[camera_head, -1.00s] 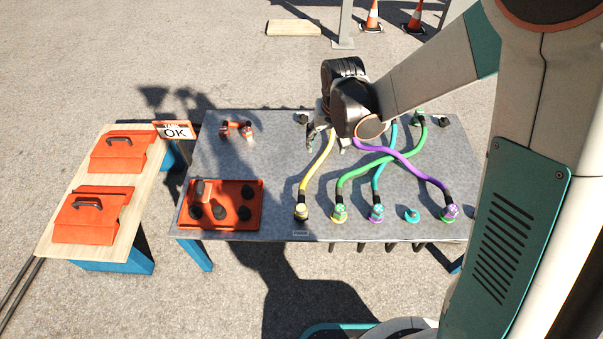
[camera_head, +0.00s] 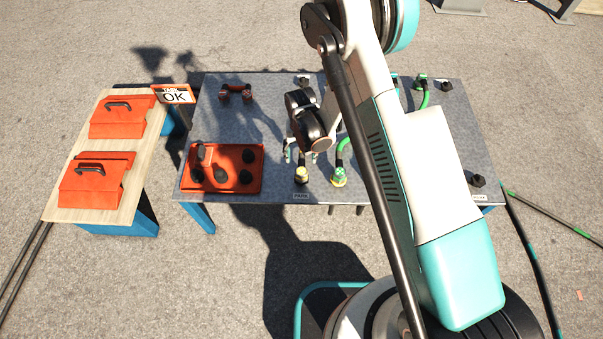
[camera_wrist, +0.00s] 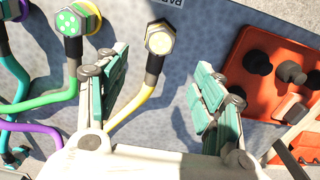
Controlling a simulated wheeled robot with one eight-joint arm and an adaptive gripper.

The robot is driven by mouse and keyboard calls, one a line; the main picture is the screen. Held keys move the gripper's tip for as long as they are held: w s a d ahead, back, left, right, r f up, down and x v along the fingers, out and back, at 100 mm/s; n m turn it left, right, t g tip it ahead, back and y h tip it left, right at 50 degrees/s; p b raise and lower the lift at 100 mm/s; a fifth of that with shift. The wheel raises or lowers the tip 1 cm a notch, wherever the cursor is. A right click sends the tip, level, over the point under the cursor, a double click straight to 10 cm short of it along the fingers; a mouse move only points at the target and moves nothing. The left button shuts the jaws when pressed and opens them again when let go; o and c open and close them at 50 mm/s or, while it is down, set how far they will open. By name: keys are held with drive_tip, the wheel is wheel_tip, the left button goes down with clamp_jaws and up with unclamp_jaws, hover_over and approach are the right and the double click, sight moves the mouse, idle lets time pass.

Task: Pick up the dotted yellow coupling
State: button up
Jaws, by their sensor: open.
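The yellow coupling (camera_head: 301,177) stands at the front edge of the grey table (camera_head: 240,118), just behind a small label. In the wrist view the yellow coupling (camera_wrist: 160,38) has a pale face; I cannot make out dots on it. Its yellow cable runs back from a black sleeve between my fingers. My gripper (camera_head: 298,152) is over the table just behind the coupling. In the wrist view my gripper (camera_wrist: 160,82) is open, with its green-padded fingers either side of the cable and apart from the coupling. It holds nothing.
A green dotted coupling (camera_wrist: 70,20) stands close beside the yellow one, also seen in the head view (camera_head: 339,177). An orange tray (camera_head: 215,187) with black knobs lies to the left. Purple and teal cables run nearby. My arm hides much of the table's right side.

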sight(302, 168)
wheel_tip(302, 168, down, 6)
drive_tip(key=shift+f+b, duration=0.1)
drive_tip(key=shift+b, duration=0.75)
drive_tip(key=shift+w+d+f+b, duration=0.1)
drive_tip(key=shift+f+b, duration=0.65)
drive_tip(key=shift+f, duration=0.6)
drive_tip(key=shift+w+f+b, duration=0.1)
drive_tip(key=shift+f+b, duration=0.6)
drive_tip(key=shift+f, duration=0.6)
drive_tip(key=shift+s+r, duration=0.1)
drive_tip(key=c, duration=1.3)
